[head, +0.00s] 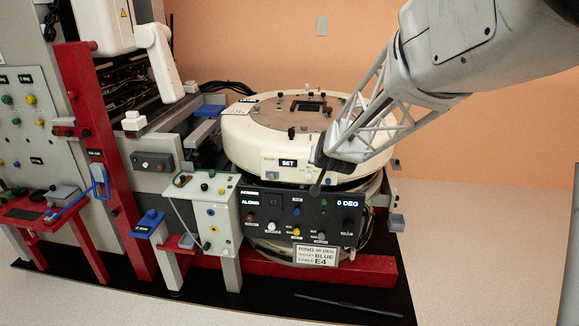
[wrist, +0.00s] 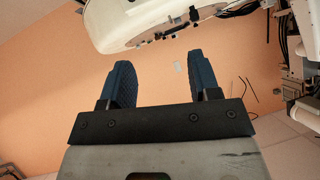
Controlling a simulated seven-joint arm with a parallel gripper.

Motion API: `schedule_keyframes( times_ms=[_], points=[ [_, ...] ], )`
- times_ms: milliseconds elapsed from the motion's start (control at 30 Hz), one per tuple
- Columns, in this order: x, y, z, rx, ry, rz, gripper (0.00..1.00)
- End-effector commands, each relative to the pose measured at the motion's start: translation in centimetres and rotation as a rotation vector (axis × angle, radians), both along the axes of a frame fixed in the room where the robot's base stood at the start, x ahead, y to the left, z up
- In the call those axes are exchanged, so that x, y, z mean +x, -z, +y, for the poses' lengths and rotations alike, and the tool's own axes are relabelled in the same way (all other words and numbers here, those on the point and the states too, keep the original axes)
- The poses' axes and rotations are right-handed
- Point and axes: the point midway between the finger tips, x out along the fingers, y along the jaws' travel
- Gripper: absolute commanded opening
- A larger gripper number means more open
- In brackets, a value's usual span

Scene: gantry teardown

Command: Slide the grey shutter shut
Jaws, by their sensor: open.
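A white round drum (head: 262,135) stands on the gantry base, with a brown top plate (head: 270,112). A small dark rectangular opening (head: 308,106) shows in that plate. I cannot tell for sure which part is the grey shutter; none stands out clearly at this size. My gripper (head: 322,172) is in front of the drum's right side, above the black control panel (head: 300,212). In the wrist view my gripper (wrist: 161,70) has its two blue fingers wide apart with nothing between them. The drum's edge (wrist: 125,25) shows beyond the fingers there.
The black panel carries several knobs and an "0 DEG" readout. A white label card (head: 317,255) stands below it. A grey-white box (head: 210,215) with knobs is at its left. Red posts (head: 95,140) rise farther left. A dark rod (head: 348,305) lies on the black mat. The floor (head: 480,240) at right is clear.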

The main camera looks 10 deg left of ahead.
Motion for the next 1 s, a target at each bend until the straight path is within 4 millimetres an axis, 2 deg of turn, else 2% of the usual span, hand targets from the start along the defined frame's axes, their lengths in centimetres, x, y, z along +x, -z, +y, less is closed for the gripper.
schedule_keyframes(
  times_ms=[200, 500, 700, 1000],
  points=[
    [4.8, 2.8, 3.6, 0.021, 0.021, -0.085, 0.56],
    [10.2, 7.1, 8.2, 0.046, 0.060, -0.207, 0.56],
    [13.1, 10.4, 11.4, 0.057, 0.088, -0.288, 0.56],
    [16.3, 16.1, 16.0, 0.066, 0.134, -0.408, 0.56]
  ],
)
